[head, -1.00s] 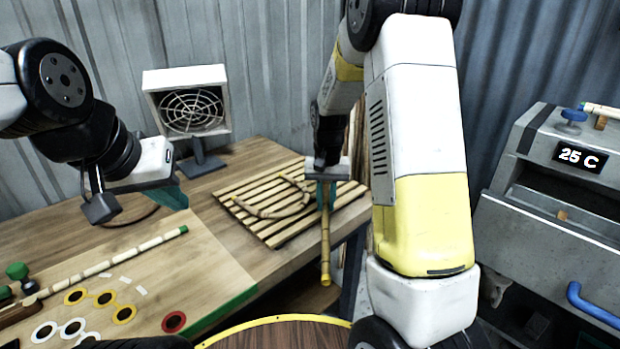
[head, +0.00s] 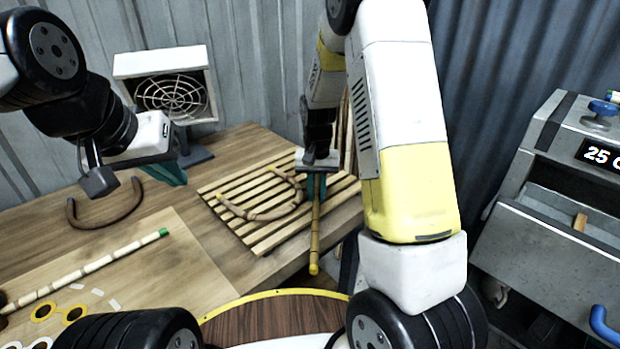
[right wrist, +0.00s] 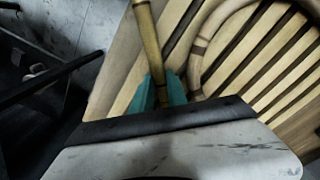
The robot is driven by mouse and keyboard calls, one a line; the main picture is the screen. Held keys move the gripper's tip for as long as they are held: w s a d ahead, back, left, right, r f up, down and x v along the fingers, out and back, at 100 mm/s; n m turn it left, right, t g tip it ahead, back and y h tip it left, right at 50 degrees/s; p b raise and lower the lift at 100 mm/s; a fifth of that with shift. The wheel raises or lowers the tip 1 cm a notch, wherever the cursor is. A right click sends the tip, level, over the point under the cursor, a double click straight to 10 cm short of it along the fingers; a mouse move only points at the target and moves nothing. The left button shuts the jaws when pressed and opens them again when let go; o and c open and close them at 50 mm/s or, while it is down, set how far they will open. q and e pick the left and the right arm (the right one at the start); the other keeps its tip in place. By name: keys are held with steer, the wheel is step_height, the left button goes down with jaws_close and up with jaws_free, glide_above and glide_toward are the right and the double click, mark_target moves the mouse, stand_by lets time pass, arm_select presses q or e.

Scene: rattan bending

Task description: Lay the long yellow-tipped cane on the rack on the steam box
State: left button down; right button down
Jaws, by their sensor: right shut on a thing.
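My right gripper (head: 316,184) is shut on the yellow-tipped cane (head: 316,228) above the right side of the slatted rack on the table. The cane's yellow tip points toward me, past the table edge; its other end is hidden by my gripper. In the right wrist view the cane (right wrist: 148,42) runs between the teal fingers (right wrist: 160,92). The grey steam box (head: 560,165) stands at the right with a "25 C" display, cut by the frame edge. Its top is only partly in view. My left gripper (head: 167,172) hangs over the table; its finger gap cannot be made out.
The slatted rack (head: 225,190) holds bent cane pieces (head: 262,212). A green-tipped cane (head: 95,265) lies on the board at left, near a bent brown piece (head: 105,220). A fan heater (head: 170,90) stands behind. A gap separates table and steam box, which has a blue knob (head: 603,108).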

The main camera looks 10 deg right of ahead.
steer(key=c, duration=1.3)
jaws_free()
steer(key=shift+f, duration=0.1)
